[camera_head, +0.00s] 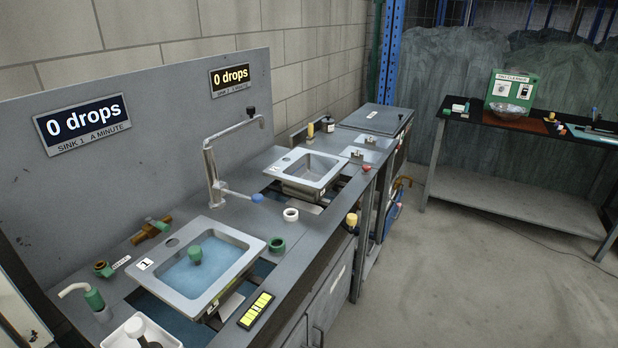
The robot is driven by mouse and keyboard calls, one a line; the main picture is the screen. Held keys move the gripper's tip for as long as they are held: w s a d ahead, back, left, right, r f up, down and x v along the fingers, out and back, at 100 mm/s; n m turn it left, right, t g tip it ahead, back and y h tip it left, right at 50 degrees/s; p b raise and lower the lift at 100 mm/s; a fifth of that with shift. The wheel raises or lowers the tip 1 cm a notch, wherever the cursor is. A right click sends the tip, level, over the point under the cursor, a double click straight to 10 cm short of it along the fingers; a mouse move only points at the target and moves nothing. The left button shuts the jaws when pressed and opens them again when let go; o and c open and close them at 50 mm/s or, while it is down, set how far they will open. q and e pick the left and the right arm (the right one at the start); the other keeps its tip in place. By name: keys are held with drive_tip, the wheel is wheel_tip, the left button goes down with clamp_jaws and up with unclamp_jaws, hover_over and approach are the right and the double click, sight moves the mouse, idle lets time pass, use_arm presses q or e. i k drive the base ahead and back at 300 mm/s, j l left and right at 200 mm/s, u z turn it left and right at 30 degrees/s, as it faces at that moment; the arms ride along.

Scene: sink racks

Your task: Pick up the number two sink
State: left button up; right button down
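Two metal sinks sit in a grey counter along the left wall. The nearer sink (253,246) bears a "1" label, and its basin looks blue inside, with a green knob-like piece in it. The farther sink (308,167) sits in a cut-out beyond the faucet. It is grey and looks empty. A small tag is on its near edge, too small to read. A wall sign (231,77) reading "0 drops" hangs above that side, its smaller line reading as sink 2. Neither of my grippers shows.
A bent metal faucet (212,172) with a blue-tipped lever stands between the sinks. A black side table (550,127) stands at the right. The concrete floor (470,270) between is open.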

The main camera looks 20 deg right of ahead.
sight(309, 175)
drive_tip(key=i+l, duration=0.15)
drive_tip(key=l, duration=0.3)
drive_tip(key=i+l, duration=0.1)
drive_tip(key=l, duration=0.3)
drive_tip(key=i+l+u, duration=0.1)
drive_tip(key=l, duration=0.35)
